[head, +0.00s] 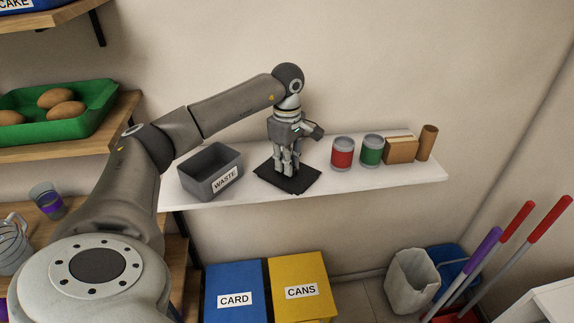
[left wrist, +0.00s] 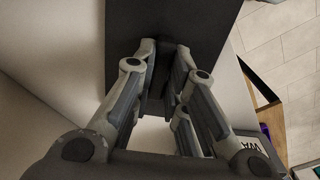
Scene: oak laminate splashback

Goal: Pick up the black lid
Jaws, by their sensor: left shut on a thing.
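The black lid (head: 268,177) is a flat dark square over the white shelf, between the waste bin and the cans. My left gripper (head: 287,170) points down at its middle, with its fingers shut on it. In the left wrist view the lid (left wrist: 180,25) spreads dark beyond the fingertips (left wrist: 162,95). The fingers hide the exact part that is held. I cannot tell whether the lid rests on the shelf or is slightly above it. My right gripper is not in view.
On the shelf (head: 400,177) stand a grey bin marked WASTE (head: 196,185), a red can (head: 342,154), a green can (head: 371,151), a cardboard box (head: 400,150) and a brown tube (head: 427,143). Blue CARD (head: 232,278) and yellow CANS (head: 300,270) bins stand below. The wall is close behind.

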